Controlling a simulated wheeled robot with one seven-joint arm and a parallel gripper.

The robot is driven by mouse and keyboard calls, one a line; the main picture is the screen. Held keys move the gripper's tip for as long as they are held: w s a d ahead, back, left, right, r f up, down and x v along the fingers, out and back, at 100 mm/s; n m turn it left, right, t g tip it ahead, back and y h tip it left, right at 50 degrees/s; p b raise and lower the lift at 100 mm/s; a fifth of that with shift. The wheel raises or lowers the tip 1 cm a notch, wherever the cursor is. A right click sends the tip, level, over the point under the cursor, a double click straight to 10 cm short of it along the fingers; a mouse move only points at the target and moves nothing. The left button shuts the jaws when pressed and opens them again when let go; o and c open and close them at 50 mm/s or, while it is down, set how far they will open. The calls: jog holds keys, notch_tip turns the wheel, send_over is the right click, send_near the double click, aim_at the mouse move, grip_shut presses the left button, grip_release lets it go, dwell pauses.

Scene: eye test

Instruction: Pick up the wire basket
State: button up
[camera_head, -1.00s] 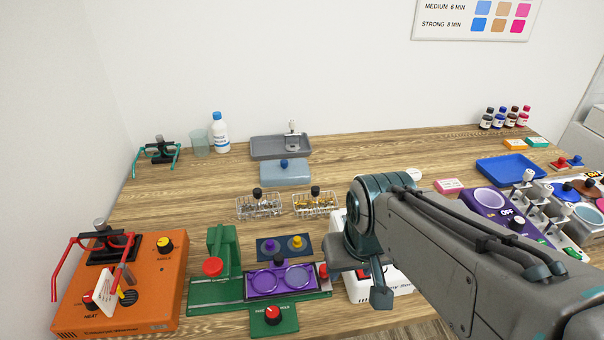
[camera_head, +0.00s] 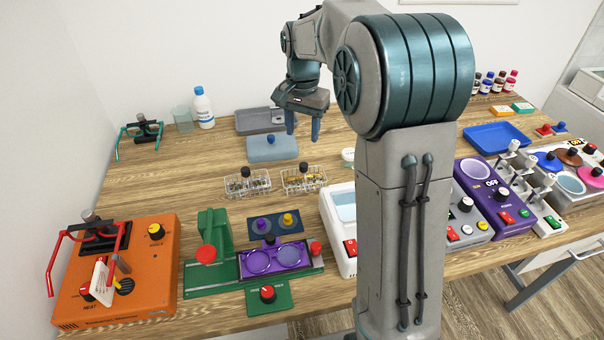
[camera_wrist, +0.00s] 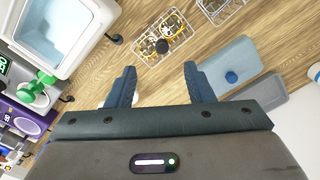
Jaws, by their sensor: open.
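Two small wire baskets stand side by side mid-table, each with a black knob. The left basket (camera_head: 240,188) holds greyish bits; the right basket (camera_head: 298,186) holds yellow, gold-looking bits. In the wrist view, the yellow-filled basket (camera_wrist: 148,56) lies just beyond my fingertips and the other basket (camera_wrist: 230,13) is cut by the top edge. My gripper (camera_head: 303,127) is open and empty, pointing down above and behind the baskets, apart from both. Its two spread fingers also show in the wrist view (camera_wrist: 158,73).
A white bath unit (camera_head: 350,255) stands right of the baskets, partly behind my arm. A blue-grey lidded tray (camera_head: 273,149) and a grey tray (camera_head: 252,126) lie behind. A purple-and-green fixture (camera_head: 240,265) is in front. Bare wood lies left of the baskets.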

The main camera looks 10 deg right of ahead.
aim_at(303, 164)
jog(key=f, duration=0.5)
jog(key=w+f, duration=0.1)
jog(key=f, duration=0.2)
jog(key=shift+f+p, duration=0.35)
jog(key=shift+p, duration=0.05)
jog(key=shift+w+d+f+p, duration=0.15)
jog(key=shift+f+p, duration=0.2)
jog(key=shift+f, duration=1)
jog(key=shift+d+f+p, duration=0.15)
jog(key=shift+f+p, duration=0.2)
jog(key=shift+f, duration=1)
grip_shut()
